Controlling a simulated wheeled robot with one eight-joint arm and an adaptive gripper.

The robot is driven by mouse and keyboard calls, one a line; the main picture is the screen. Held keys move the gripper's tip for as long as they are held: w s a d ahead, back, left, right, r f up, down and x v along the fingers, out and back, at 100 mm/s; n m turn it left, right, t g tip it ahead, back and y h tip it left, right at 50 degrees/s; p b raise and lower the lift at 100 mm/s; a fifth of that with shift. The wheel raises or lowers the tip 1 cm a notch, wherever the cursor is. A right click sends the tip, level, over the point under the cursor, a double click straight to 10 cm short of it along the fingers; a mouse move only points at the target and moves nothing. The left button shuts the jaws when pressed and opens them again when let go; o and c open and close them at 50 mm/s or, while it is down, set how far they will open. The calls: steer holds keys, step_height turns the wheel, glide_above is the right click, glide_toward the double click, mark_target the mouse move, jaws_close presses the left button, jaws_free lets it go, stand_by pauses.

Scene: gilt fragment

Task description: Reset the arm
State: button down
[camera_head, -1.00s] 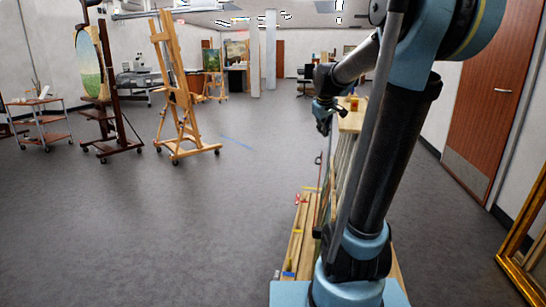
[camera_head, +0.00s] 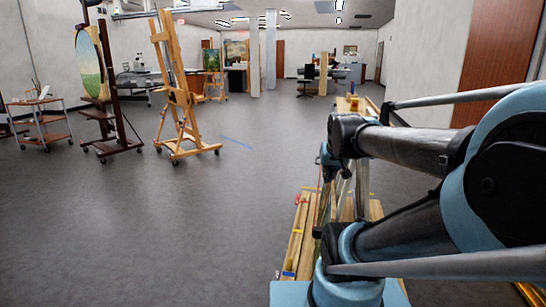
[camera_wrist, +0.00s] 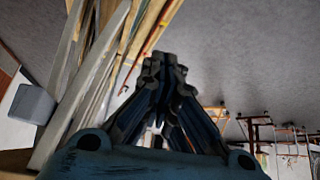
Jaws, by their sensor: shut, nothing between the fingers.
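My gripper (camera_wrist: 164,64) points away from the wrist camera with its dark fingers together and nothing between them. In the head view a small part of my gripper (camera_head: 328,160) shows behind my arm's forearm link; most of it is hidden. My arm is folded low at the right of the head view, its elbow near the right edge. The gripper hangs above or beside a wooden rack (camera_head: 296,236) with long boards; the exact gap cannot be told.
A light wooden easel (camera_head: 180,100) and a dark easel with an oval painting (camera_head: 89,68) stand at the left. A small cart (camera_head: 42,122) is at far left. A yellow-orange jar (camera_head: 354,104) sits beyond my arm. The grey floor in the middle is clear.

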steer(key=s+f+g, duration=0.4)
steer(key=s+f, duration=0.6)
steer(key=s, duration=0.4)
steer(key=shift+f+g, duration=0.15)
steer(key=shift+g, duration=0.15)
steer(key=shift+s, duration=0.1)
